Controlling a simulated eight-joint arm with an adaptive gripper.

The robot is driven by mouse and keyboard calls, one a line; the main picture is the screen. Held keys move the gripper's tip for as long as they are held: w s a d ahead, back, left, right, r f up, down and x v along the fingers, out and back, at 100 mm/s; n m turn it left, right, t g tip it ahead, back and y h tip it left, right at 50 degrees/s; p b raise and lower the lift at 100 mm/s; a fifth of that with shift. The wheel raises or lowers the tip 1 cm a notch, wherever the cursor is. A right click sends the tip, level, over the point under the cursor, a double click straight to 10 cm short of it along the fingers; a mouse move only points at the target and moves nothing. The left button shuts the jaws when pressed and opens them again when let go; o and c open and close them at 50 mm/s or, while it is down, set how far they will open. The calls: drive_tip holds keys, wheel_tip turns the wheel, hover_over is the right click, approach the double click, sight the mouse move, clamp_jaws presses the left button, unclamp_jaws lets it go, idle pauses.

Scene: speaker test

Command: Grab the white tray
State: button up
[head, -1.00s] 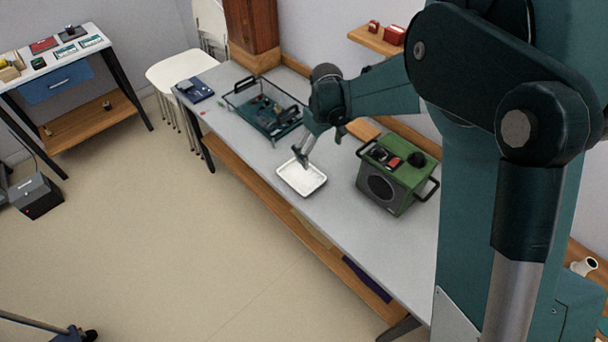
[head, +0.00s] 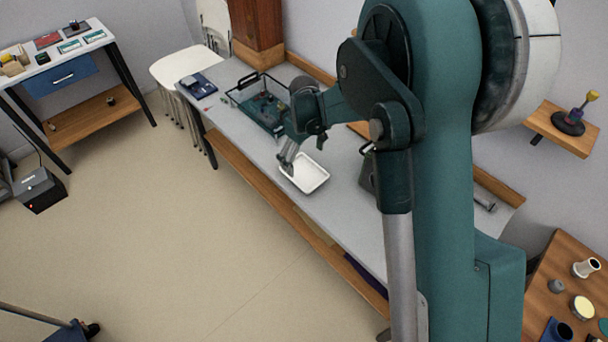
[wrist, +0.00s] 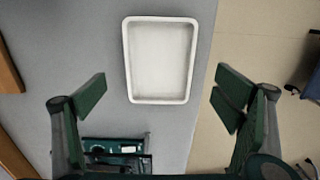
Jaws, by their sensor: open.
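The white tray (head: 312,180) is a shallow, empty rectangle lying flat on the grey bench, near its front edge. It also shows in the wrist view (wrist: 160,60), whole and upright in the upper middle. My gripper (head: 286,170) is at the tray's left end in the head view, pointing down; whether it touches the tray cannot be told there. In the wrist view my gripper (wrist: 160,92) is open, with its fingers wide apart on either side of the tray's width and nothing between the pads.
A wire-framed basket (head: 258,106) with circuit parts stands left of the tray on the bench (head: 342,222). A green speaker box (head: 367,174) stands to the right, mostly hidden by my arm. A blue device (head: 198,84) lies at the bench's far end.

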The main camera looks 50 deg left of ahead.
sight(304, 174)
drive_tip(key=shift+f, duration=0.8)
drive_tip(key=shift+f+b, duration=0.45)
drive_tip(key=shift+f, duration=2.15)
drive_tip(key=shift+c, duration=0.4)
drive_tip(key=c, duration=0.9)
